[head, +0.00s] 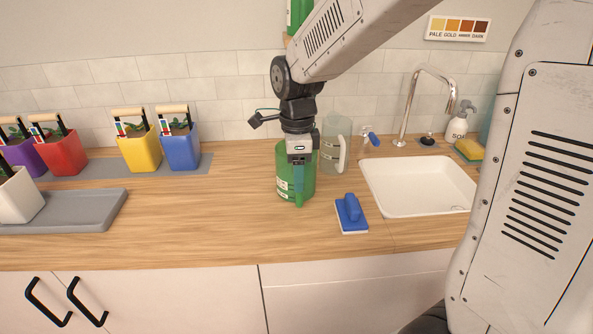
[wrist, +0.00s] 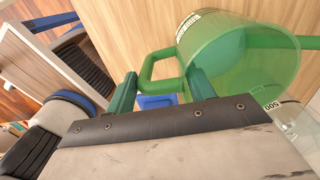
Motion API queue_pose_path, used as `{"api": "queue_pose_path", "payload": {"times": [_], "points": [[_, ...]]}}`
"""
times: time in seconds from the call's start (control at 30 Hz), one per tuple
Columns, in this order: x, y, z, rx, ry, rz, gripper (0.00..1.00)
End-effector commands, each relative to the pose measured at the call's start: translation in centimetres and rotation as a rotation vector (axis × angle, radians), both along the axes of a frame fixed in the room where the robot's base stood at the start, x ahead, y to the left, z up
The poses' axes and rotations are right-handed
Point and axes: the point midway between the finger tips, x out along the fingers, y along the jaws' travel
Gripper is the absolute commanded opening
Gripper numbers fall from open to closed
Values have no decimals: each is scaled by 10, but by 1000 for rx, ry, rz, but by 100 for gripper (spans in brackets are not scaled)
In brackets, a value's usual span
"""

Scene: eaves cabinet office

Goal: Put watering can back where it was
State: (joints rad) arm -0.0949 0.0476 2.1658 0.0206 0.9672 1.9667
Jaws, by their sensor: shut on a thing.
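The green watering can (head: 283,182) is at the middle of the wooden counter in the head view, partly hidden behind my gripper. In the wrist view its open top (wrist: 245,62) faces the camera, and its green handle (wrist: 146,68) runs between my two fingers. My gripper (head: 299,183) points down and is shut on the handle; its teal fingers also show in the wrist view (wrist: 163,90). The can looks upright. I cannot tell whether its base touches the counter.
A clear measuring jug (head: 336,140) stands close behind the can on the right. A blue-handled scrubber (head: 351,213) lies in front right, beside the sink (head: 418,185). Several coloured planters, including a blue one (head: 181,150), stand left on a grey mat.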

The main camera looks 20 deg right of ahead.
Motion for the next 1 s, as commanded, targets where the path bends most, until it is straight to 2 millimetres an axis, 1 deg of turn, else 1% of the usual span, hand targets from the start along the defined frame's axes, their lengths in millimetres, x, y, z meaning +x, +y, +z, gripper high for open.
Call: {"api": "queue_pose_path", "payload": {"times": [0.17,0.33,0.37,0.4,0.43,0.67,0.77,0.87,1.0], "points": [[1,0,1,0,-2,0,7],[0,0,-3,0,-1,0,7],[0,0,-3,0,0,0,62],[0,0,-3,0,0,0,73],[0,0,-3,0,0,0,76],[0,0,-3,0,0,0,76],[0,0,1,0,-2,0,76],[1,0,12,0,-2,0,76],[2,0,40,0,-5,0,76]]}}
